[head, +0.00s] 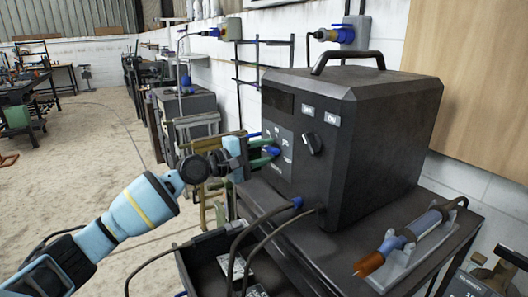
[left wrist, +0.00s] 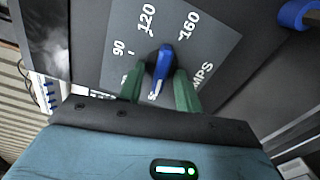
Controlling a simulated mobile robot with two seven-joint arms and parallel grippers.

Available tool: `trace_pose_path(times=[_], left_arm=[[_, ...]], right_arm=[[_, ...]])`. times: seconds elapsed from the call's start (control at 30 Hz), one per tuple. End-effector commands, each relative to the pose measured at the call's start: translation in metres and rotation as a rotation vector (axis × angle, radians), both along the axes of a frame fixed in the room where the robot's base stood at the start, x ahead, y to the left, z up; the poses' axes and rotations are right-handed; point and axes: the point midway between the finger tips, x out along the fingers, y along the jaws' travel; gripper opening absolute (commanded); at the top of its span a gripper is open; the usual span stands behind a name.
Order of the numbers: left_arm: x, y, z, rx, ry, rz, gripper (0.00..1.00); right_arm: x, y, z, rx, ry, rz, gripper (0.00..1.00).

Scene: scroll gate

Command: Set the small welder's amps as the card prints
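The welder (head: 385,125) is a dark box on a dark cart. Its amps knob, a blue pointer, sits on a grey dial plate on the front; the left wrist view shows the knob (left wrist: 163,62) and the plate (left wrist: 210,50). The printed numbers 90, 120 and 160 are readable. The knob's far end points roughly between 120 and 160. My left gripper (head: 264,151) is at the plate, its green fingers (left wrist: 160,82) apart on either side of the knob, with a gap visible on the left. My right gripper is not in view. I cannot identify or read the card.
A black rotary switch (head: 312,143) is on the welder's front, right of the plate. Cables run from a blue plug (head: 297,202) below. A torch (head: 410,235) with an orange tip lies in a holder on the cart. Open floor is at left.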

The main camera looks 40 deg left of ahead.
Motion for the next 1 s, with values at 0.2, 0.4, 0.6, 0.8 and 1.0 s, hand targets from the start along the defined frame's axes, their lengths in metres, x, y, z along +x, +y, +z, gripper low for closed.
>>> trace_pose_path(times=[0.2,0.4,0.6,0.8,1.0], left_arm=[[-0.0001,-0.0001,-0.0001,0.000,0.000,0.000,0.21],[-0.0003,-0.0001,-0.0001,0.000,0.000,0.000,0.00],[-0.0003,-0.0001,-0.0002,0.006,-0.002,0.000,0.00],[-0.0001,-0.0005,-0.0006,0.054,-0.022,-0.001,0.00],[0.0002,-0.0009,-0.0004,0.170,-0.071,-0.002,0.00]], right_arm=[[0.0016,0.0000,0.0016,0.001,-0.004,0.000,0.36],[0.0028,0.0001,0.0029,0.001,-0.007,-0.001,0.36],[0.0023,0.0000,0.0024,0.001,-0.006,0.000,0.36],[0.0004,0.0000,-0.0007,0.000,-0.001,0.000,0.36],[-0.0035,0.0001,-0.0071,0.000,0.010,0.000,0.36]])
